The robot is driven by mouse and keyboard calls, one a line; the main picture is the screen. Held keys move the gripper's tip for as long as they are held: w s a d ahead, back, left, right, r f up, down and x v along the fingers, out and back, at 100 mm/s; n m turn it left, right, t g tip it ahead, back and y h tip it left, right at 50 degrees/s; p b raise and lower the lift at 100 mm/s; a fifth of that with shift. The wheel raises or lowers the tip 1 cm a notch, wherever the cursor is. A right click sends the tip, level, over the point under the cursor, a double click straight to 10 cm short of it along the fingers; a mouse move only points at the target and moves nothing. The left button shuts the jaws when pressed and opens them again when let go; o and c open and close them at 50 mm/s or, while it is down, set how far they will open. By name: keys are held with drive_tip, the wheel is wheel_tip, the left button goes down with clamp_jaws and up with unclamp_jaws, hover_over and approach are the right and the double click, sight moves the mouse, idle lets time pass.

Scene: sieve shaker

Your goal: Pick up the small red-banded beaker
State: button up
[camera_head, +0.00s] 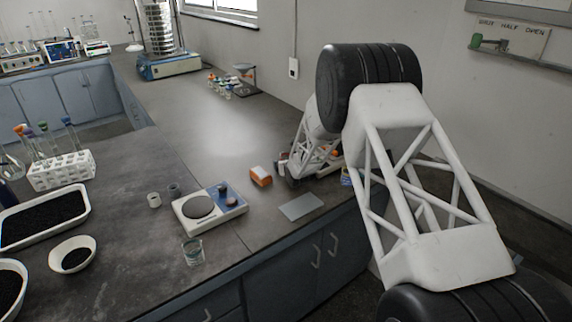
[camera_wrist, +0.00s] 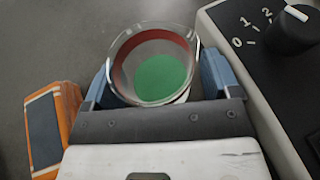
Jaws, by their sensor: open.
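The small red-banded beaker (camera_wrist: 122,52) is clear glass with a red band and a green area showing inside. It sits between the two blue fingers of my gripper (camera_wrist: 157,80) in the wrist view. The fingers are open, one on each side of the glass. I cannot tell whether either finger touches it, and the beaker's lower part is hidden by the gripper. In the head view my gripper is low over the bench, right of the orange box, and I cannot make out the red-banded beaker there.
An orange box (camera_head: 260,176) stands close by; an orange box with a dark label (camera_wrist: 52,130) is left in the wrist view. A device with a dial (camera_wrist: 290,25) is close on the right. A knobbed hotplate-like device (camera_head: 198,207) and a clear beaker (camera_head: 193,252) stand nearer the front.

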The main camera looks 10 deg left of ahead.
drive_tip(key=shift+c, duration=0.4)
drive_tip(key=c, duration=1)
drive_tip(key=shift+r, duration=0.35)
drive_tip(key=shift+r, duration=4.65)
